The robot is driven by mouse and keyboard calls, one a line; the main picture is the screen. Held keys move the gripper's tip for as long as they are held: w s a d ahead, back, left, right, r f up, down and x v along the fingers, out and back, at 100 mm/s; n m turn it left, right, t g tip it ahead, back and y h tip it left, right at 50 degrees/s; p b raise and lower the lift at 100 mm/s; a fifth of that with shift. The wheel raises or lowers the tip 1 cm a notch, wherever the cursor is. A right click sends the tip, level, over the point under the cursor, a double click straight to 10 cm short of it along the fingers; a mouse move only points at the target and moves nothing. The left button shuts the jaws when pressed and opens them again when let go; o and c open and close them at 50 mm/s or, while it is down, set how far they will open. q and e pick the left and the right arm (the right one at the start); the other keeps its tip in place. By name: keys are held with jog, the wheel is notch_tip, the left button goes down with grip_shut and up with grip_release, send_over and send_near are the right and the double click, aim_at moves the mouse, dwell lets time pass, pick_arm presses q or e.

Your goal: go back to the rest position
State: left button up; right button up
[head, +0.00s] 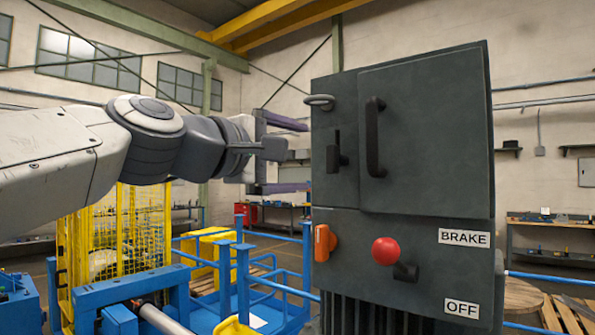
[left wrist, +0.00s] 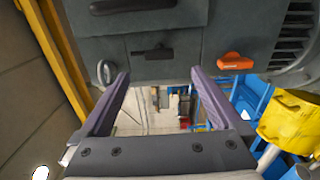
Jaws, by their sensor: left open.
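My left gripper (head: 304,157) is in the head view at the left side of a dark grey cabinet; it also shows in the left wrist view (left wrist: 158,74). Its two purple fingers are wide apart with nothing between them. The cabinet (head: 430,140) has a black door handle (head: 374,137), a black latch lever (head: 335,155) and a grey ring (head: 320,101). Below are an orange handle (head: 322,242) and a red knob (head: 385,251) beside the BRAKE and OFF labels. I cannot tell whether the fingertips touch the cabinet. My right gripper is not in view.
Blue railings (head: 245,285) and a yellow mesh cage (head: 140,230) stand below and left of the cabinet. A blue machine frame (head: 150,293) is at the lower left. A workbench (head: 550,225) and wooden pallets (head: 570,312) are at the right.

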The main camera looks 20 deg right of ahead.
pick_arm(q)
jog(key=shift+s+a, duration=0.45)
jog(key=shift+a, duration=0.05)
jog(key=shift+f, duration=0.1)
